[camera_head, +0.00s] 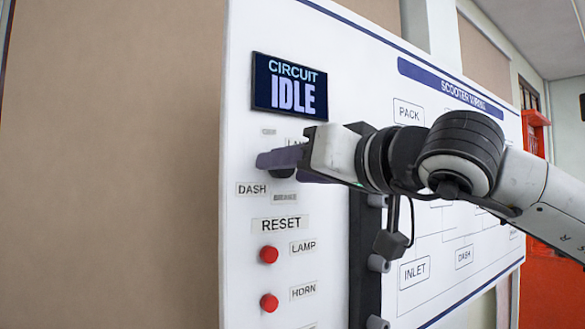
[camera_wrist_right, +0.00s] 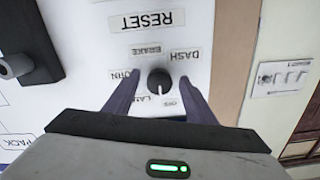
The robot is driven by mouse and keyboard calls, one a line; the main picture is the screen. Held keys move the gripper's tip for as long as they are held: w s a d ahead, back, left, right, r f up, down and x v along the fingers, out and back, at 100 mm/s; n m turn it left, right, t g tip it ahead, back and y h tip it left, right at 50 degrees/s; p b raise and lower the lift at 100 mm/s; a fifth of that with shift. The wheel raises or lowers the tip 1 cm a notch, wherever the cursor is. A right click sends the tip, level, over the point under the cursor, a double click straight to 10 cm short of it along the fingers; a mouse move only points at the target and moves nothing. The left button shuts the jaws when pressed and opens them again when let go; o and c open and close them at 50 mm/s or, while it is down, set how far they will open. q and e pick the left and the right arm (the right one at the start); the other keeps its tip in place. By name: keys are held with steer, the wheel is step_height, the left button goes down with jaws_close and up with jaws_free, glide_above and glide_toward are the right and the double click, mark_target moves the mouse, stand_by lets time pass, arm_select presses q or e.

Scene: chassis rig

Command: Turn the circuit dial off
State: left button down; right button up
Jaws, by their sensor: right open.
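The circuit dial is a small round black knob (camera_wrist_right: 160,79) on the white panel, seen upside down in the right wrist view. A pale mark on it seems to point toward the lower edge, near the LAMP and OFF labels; its exact setting is hard to tell. Around it are BRAKE, DASH, HORN, LAMP and OFF labels. My right gripper (camera_wrist_right: 159,80) is open, with its dark fingers on either side of the knob; contact is unclear. In the head view, this gripper (camera_head: 278,164) mostly hides the dial. The display (camera_head: 289,87) reads CIRCUIT IDLE. My left gripper is out of view.
Below the dial are a RESET label (camera_head: 281,224) and two red buttons, LAMP (camera_head: 269,254) and HORN (camera_head: 269,302). A dark vertical strip (camera_head: 364,260) with grey knobs stands right of them. The wiring diagram (camera_head: 455,250) fills the panel's right side.

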steer(key=shift+s, duration=0.1)
steer(key=b+v, duration=0.2)
steer(key=v, duration=0.8)
